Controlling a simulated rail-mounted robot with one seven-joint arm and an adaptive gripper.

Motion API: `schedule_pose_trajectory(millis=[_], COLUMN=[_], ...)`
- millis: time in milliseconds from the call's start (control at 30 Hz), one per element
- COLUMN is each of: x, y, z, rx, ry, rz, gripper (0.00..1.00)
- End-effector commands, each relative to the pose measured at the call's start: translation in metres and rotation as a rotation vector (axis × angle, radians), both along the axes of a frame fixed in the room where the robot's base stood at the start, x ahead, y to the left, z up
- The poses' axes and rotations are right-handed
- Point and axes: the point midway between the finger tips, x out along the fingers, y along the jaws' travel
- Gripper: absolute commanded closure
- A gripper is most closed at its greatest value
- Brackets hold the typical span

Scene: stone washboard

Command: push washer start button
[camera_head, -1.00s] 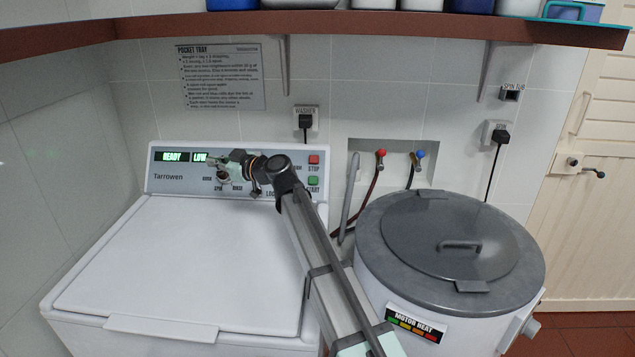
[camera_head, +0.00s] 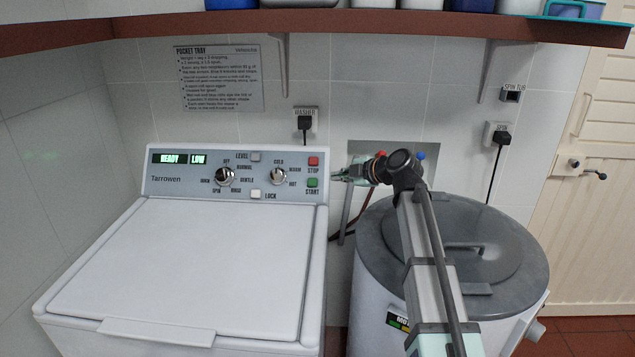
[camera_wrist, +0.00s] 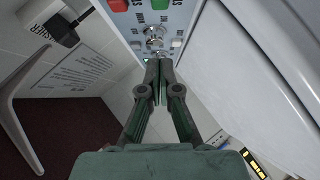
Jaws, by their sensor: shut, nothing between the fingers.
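The washer's control panel (camera_head: 196,186) stands at the back of the white washer (camera_head: 180,265). Its green start button (camera_head: 312,182) sits at the panel's right end, below the red stop button (camera_head: 313,161). In the wrist view the green button (camera_wrist: 160,4) and red button (camera_wrist: 117,5) show at the top edge, partly cut off. My gripper (camera_head: 337,177) is shut and empty, its tips just right of the green button in the head view. In the wrist view my gripper (camera_wrist: 158,64) points toward the panel, with the button above its tips. I see no clear contact with the button.
Two dials and the lock button (camera_head: 256,194) lie left on the panel. A spin tub with a grey lid (camera_head: 510,235) stands right, partly behind my arm. Taps and hoses are in a wall recess behind my gripper. A brown shelf (camera_head: 400,27) runs above.

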Motion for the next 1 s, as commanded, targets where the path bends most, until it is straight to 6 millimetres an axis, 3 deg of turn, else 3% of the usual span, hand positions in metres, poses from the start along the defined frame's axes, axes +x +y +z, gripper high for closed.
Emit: schedule_pose_trajectory(millis=[367,867,1000], x=[0.008,0.058,0.075], y=[0.01,0.074,0.073], z=[-0.004,-0.041,-0.053], rx=[0.002,0.003,0.002], ry=[0.003,0.003,0.002], rz=[0.001,0.002,-0.001], gripper=[1.0,1.0,1.0])
